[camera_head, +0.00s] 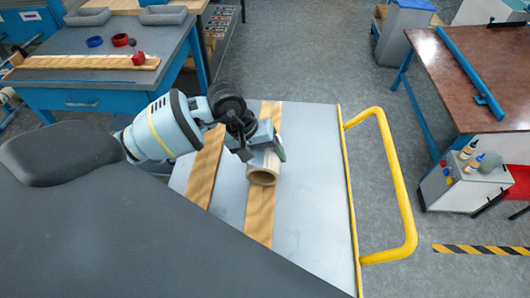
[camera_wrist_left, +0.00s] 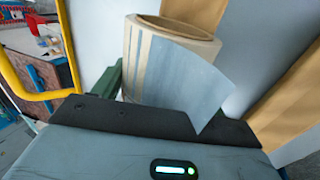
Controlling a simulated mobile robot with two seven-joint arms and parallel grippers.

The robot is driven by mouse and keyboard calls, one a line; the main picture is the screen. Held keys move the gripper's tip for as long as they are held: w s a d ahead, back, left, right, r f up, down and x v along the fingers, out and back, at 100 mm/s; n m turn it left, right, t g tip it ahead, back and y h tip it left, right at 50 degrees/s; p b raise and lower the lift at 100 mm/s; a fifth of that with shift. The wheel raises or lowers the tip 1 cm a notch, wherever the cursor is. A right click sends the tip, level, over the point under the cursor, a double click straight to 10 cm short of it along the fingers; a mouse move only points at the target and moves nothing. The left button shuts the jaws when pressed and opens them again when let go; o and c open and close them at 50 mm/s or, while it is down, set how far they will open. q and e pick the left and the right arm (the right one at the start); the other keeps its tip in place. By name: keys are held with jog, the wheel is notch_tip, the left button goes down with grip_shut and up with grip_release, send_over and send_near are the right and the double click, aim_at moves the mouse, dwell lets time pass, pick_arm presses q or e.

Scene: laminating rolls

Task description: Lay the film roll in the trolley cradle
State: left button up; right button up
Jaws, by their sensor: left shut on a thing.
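The film roll (camera_head: 263,172) is a pale hollow cylinder with a tan core. My left gripper (camera_head: 265,150) is shut on it, over the grey trolley (camera_head: 310,180). The cradle shows as two parallel wooden strips on the trolley top, a left strip (camera_head: 206,165) and a right strip (camera_head: 260,215). The roll is over the right strip; I cannot tell whether it touches it. In the left wrist view the roll (camera_wrist_left: 150,60) sits beyond the gripper's dark edge, with a loose film flap. A wooden strip (camera_wrist_left: 290,105) lies to its right. My right gripper is not in view.
A yellow handle (camera_head: 403,200) stands at the trolley's right side. A blue workbench (camera_head: 100,75) is at the back left. A brown-topped table (camera_head: 480,85) and a small cabinet with bottles (camera_head: 463,185) are at the right. Grey floor lies between them.

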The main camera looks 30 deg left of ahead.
pick_arm(q)
jog(key=o, duration=1.2)
jog(key=shift+o, duration=0.2)
jog(key=shift+v, duration=3.95)
jog(key=shift+s, duration=0.1)
